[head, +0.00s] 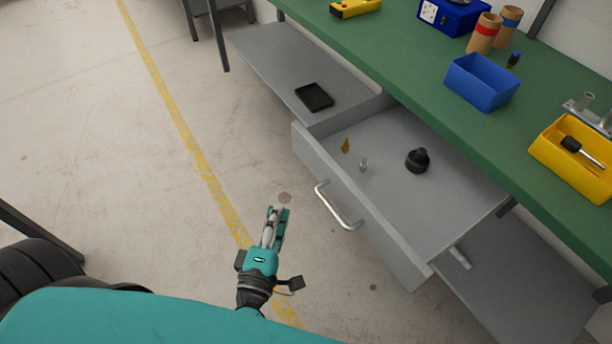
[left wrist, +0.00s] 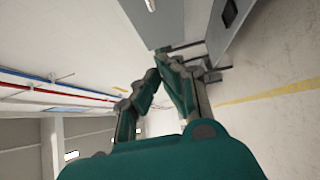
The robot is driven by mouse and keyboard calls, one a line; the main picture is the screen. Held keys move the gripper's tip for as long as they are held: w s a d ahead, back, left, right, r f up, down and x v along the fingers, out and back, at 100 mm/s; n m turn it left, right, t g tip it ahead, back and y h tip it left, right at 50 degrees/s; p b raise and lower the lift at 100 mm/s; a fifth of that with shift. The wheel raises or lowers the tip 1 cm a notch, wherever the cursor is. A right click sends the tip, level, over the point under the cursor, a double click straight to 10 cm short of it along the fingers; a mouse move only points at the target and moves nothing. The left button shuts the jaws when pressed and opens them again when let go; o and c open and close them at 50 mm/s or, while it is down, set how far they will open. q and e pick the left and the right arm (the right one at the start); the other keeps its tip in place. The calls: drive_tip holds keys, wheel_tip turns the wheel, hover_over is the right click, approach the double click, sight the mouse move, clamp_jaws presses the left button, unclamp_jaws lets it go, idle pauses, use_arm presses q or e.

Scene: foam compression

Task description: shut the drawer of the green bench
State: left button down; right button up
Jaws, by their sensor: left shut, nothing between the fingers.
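The green bench (head: 400,62) runs along the upper right of the head view. Its grey drawer (head: 395,240) is pulled out under the top, with a silver bar handle (head: 335,207) on the front. In the drawer lie a black round knob-like item (head: 417,160), a small grey metal piece (head: 364,164) and a small brass-coloured piece (head: 345,146). My left gripper (head: 277,212) is shut and empty, to the left of the drawer front and apart from the handle. Its closed fingers show in the left wrist view (left wrist: 160,72). My right gripper is not in view.
A grey lower shelf (head: 270,60) bears a black tray (head: 314,97). On the bench top are a blue bin (head: 481,84), a yellow bin (head: 560,165), cardboard tubes (head: 484,34) and a blue device (head: 450,14). The floor left of the drawer, with a yellow line (head: 185,130), is clear.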

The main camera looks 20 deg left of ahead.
use_arm(q)
drive_tip(key=p, duration=0.2)
approach(308, 154)
drive_tip(key=a, duration=0.3)
drive_tip(key=w+d, duration=0.1)
drive_tip(key=w, duration=0.2)
drive_tip(key=w+d, duration=0.1)
drive_tip(key=shift+w+d, duration=0.3)
drive_tip(key=shift+w, duration=0.05)
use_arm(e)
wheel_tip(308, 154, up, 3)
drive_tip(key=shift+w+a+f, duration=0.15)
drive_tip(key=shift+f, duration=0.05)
use_arm(q)
drive_tip(key=shift+w, duration=0.15)
